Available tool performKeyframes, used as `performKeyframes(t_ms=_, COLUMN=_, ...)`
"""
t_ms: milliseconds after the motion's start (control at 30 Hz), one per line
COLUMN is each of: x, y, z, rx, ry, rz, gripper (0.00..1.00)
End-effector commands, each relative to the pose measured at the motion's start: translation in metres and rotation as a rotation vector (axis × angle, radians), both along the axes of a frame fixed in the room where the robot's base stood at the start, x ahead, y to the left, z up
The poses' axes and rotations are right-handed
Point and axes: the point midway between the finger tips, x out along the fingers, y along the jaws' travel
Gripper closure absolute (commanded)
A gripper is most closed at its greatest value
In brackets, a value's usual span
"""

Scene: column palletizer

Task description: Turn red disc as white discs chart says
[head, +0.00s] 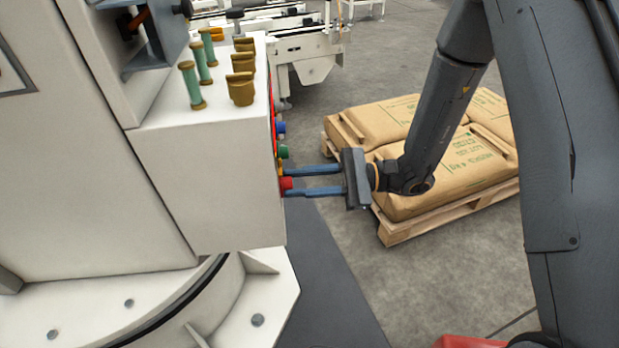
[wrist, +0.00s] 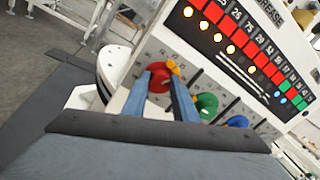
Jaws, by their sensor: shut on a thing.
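The red disc (wrist: 157,82) is a round knob on the pale front panel of the machine, with small printed marks around it. It also shows at the cabinet's right edge in the head view (head: 287,183). My gripper (wrist: 163,76) has its two blue fingers on either side of the red disc and is shut on it. A yellow piece (wrist: 174,67) shows beside the disc, partly behind the right finger. A row of small round lamps, several whitish with an orange glow (wrist: 217,37), runs under a red and black number strip. I cannot read the strip clearly.
A green knob (wrist: 206,104) and a blue knob (wrist: 237,121) sit further along the panel; both also show in the head view. Green and brass handles (head: 198,75) stand on the cabinet (head: 215,180). Sacks (head: 440,165) lie on a pallet (head: 408,230) behind my gripper.

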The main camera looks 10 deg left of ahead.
Motion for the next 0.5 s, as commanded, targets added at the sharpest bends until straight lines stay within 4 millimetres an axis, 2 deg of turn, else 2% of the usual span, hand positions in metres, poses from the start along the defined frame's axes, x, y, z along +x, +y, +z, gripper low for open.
performKeyframes(t_ms=400, x=-0.0034, y=-0.0017, z=-0.0003, rx=0.005, ry=0.000, rz=0.008, gripper=0.97)
performKeyframes(t_ms=433, x=-0.0033, y=-0.0018, z=-0.0003, rx=0.005, ry=0.000, rz=0.008, gripper=0.69)
performKeyframes(t_ms=500, x=-0.0026, y=-0.0018, z=-0.0003, rx=0.005, ry=-0.001, rz=0.007, gripper=0.57)
